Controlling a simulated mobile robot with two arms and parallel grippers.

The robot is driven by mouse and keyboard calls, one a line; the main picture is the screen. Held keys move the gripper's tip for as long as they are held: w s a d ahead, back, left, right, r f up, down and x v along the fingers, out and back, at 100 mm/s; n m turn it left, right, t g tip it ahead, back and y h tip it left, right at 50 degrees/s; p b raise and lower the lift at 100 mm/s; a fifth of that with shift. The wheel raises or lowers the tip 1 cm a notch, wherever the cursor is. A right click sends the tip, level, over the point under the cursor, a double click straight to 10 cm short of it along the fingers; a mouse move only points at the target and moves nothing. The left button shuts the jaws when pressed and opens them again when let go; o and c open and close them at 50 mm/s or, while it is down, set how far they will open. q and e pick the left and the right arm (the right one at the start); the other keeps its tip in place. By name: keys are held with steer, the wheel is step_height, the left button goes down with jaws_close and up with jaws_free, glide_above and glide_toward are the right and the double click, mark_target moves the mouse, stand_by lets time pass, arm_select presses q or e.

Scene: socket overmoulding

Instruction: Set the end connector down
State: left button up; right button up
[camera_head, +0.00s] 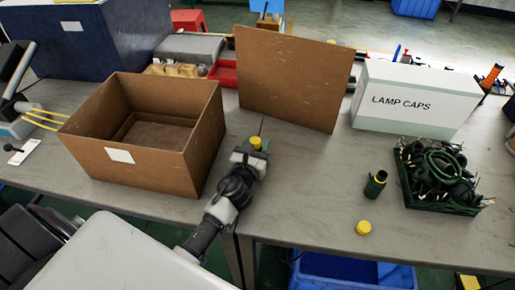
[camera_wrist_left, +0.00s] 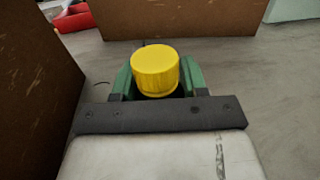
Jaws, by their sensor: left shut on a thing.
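My left gripper (camera_head: 253,152) is beside the right wall of the open cardboard box, over the grey table. It is shut on the end connector, whose round yellow top (camera_head: 256,142) shows between the fingers. In the left wrist view the yellow top (camera_wrist_left: 155,70) faces up, with green parts on both sides of it. The lower part of the held piece is hidden, so I cannot tell whether it touches the table. My right gripper is not in view.
The cardboard box (camera_head: 207,150) stands close left of the gripper. A brown panel (camera_head: 290,78) stands behind. To the right are a green socket (camera_head: 375,184), a loose yellow cap (camera_head: 363,228), a "LAMP CAPS" box (camera_head: 415,117) and a cable-filled crate (camera_head: 445,207). Table between is bare.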

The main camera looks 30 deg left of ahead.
arm_select(q)
steer(key=o, duration=0.5)
steer(key=shift+f, duration=0.15)
steer(key=o, duration=0.4)
steer(key=shift+o, duration=0.2)
